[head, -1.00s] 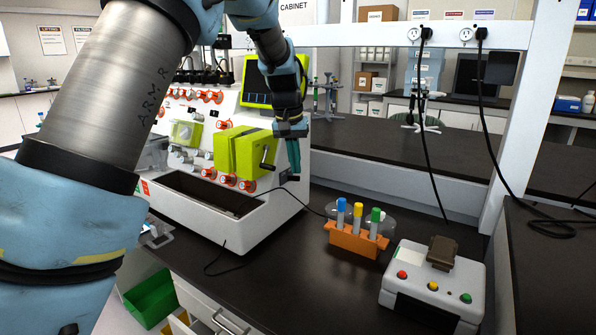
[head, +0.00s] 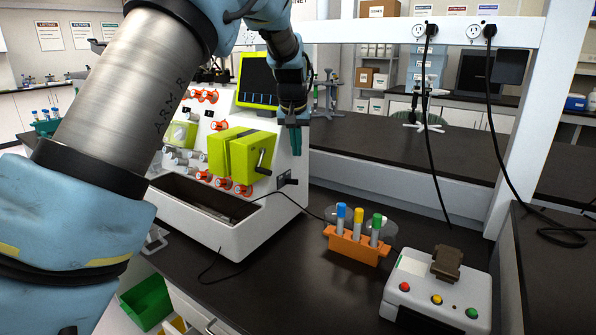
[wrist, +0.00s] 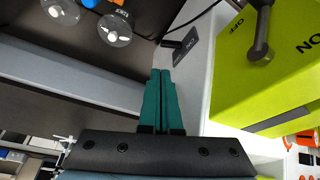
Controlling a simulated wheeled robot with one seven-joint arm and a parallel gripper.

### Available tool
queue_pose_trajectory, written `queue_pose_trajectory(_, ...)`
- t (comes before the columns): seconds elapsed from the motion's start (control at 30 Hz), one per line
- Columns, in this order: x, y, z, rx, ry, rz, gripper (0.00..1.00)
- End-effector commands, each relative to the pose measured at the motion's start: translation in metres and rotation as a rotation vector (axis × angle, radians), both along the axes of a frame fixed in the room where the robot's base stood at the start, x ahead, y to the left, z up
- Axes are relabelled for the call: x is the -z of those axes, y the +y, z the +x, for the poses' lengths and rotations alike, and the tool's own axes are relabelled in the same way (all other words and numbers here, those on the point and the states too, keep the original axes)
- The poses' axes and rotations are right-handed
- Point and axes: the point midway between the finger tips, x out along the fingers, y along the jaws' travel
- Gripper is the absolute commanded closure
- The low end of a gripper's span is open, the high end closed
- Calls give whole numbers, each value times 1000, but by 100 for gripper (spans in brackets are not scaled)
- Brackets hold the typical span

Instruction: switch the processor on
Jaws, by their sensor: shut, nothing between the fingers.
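The processor (head: 229,240) is a white machine on the dark counter, with a yellow-green box on its front. A dark lever handle (head: 262,160) sits on that box. In the wrist view the box (wrist: 240,90) carries the words OFF and ON, with the dark lever (wrist: 260,45) between them. My gripper (head: 295,150) is beside the processor's right side, above a small black socket plate (head: 287,179), right of the lever and apart from it. In the wrist view its teal fingers (wrist: 161,72) are together and empty, pointing toward the black plate (wrist: 185,45). The lever's exact setting is unclear.
An orange rack (head: 352,245) with three capped tubes and a white box (head: 440,290) with coloured buttons stand to the right. A white frame post (head: 515,130) rises behind them. Counter between processor and rack is mostly clear.

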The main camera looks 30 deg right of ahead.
Motion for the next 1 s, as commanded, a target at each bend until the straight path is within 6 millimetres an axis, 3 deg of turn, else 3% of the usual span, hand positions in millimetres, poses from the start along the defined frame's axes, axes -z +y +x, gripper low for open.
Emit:
queue_pose_trajectory(0.17, 15, -3, 4, 0, 3, 3, 100)
queue_pose_trajectory(0.6, 81, -17, 23, 0, 2, 2, 100)
queue_pose_trajectory(1.0, 94, -20, 26, -1, 1, -1, 100)
